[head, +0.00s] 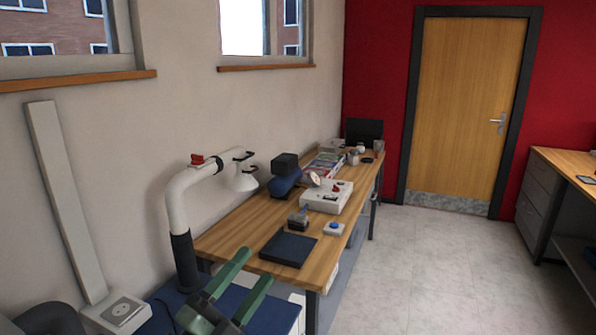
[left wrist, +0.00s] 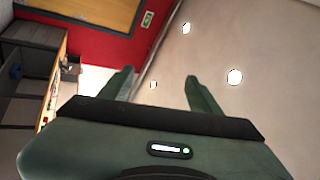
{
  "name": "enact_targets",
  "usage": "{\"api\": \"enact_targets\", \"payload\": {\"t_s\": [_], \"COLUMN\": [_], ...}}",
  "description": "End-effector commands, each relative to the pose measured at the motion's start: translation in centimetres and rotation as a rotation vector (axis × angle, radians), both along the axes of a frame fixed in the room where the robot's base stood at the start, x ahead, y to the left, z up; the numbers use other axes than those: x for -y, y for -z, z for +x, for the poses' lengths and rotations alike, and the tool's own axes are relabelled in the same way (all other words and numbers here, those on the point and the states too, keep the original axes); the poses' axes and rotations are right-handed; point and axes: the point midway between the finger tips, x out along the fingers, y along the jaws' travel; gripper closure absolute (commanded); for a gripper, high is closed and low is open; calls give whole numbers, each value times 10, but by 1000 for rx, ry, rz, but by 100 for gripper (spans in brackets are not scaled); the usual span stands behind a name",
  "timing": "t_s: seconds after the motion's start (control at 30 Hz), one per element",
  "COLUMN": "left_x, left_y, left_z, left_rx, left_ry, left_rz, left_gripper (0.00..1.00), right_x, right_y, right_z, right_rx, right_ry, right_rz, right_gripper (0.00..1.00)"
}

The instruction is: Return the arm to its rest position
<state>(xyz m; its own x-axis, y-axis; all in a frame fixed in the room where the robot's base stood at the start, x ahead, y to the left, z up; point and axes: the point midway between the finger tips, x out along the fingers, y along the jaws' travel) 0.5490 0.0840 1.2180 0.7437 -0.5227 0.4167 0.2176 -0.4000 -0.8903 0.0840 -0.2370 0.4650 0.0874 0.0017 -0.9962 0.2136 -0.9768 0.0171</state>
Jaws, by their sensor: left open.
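My left gripper (head: 241,277) shows at the bottom of the head view, in front of the wooden workbench (head: 330,255). Its two green fingers are spread apart with nothing between them. In the left wrist view the fingers (left wrist: 160,88) are also apart and empty, and they point toward the ceiling and the red wall. My right gripper is in neither view.
On the bench are a dark flat pad (head: 288,249), a white control box (head: 327,197), a blue and black device (head: 284,176) and a small blue-buttoned box (head: 334,229). A white extraction arm (head: 178,205) stands left of it. Open floor (head: 430,275) lies to the right, before a wooden door (head: 467,105).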

Motion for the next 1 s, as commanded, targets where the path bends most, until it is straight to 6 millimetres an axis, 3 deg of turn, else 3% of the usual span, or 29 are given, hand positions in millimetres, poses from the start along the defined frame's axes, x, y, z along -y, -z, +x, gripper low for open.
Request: {"api": "enact_targets", "payload": {"t_s": [0.1,0.17,0.23,0.33,0.43,0.6,0.8,0.97,1.0], "left_x": [-58,-86,-112,-135,-143,-141,-130,-120,-121], "left_y": [42,75,120,183,236,288,318,329,347], "left_z": [4,0,-15,-50,-96,-165,-233,-282,-276], "left_rx": [-272,-425,-615,-881,-1123,-1425,-1687,-1867,-1865], "left_ry": [-210,-316,-433,-575,-688,-803,-883,-928,-930], "left_rz": [-271,-386,-500,-621,-697,-754,-769,-761,-757], "left_gripper": [37,37,37,37,37,37,37,37,37], "right_x": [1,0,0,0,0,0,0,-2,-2], "right_y": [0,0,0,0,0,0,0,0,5], "right_z": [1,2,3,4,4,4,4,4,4], "right_rx": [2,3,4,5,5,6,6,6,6], "right_ry": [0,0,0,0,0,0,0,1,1], "right_rz": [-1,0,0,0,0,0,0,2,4], "right_gripper": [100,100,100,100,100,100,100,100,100]}}
